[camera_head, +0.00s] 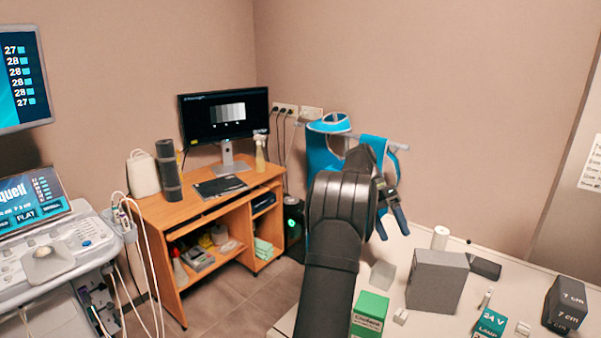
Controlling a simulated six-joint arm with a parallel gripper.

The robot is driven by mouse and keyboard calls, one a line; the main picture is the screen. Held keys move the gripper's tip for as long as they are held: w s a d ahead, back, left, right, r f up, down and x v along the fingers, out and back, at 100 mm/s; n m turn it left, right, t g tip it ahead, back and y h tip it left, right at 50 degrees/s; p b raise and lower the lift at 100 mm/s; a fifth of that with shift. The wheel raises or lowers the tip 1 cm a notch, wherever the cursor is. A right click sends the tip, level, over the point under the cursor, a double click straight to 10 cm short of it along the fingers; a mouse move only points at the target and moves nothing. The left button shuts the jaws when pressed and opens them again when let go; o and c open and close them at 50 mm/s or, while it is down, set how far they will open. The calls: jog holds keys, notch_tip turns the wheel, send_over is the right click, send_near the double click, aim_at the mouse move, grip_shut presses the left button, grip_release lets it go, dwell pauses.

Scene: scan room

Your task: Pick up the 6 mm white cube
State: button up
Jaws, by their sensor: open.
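My gripper (394,236) is open and empty, with its two dark blue-tipped fingers pointing down above the far left part of the white table. A small white block (401,316) lies on the table between the green box and the large grey block. Another small white block (523,328) lies near the front, right of the teal box. I cannot read a size on either, so I cannot tell which is the 6 mm white cube. My gripper is apart from both, farther back and higher. My dark arm hides part of the table's left side.
A large grey block (436,281) stands mid-table, with a white cylinder (440,238) behind it. A green box (369,315), teal "24 V" box (490,324), dark "7 cm" block (565,305), black block (485,267) and small pale upright item (486,299) crowd the table.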

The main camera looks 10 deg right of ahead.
jog(key=c, duration=0.4)
jog(key=shift+o, duration=0.2)
jog(key=w+d+f+n+t, duration=0.1)
jog(key=w+d+n+t, duration=0.2)
jog(key=d+n+t, duration=0.5)
jog(key=shift+m+t+y, duration=0.3)
jog(key=shift+m+t, duration=0.1)
jog(key=shift+m, duration=0.5)
jog(key=x, duration=0.4)
jog(key=d+x, duration=0.1)
jog(key=x, duration=0.7)
jog(key=shift+d, duration=0.3)
jog(key=shift+x, duration=2.6)
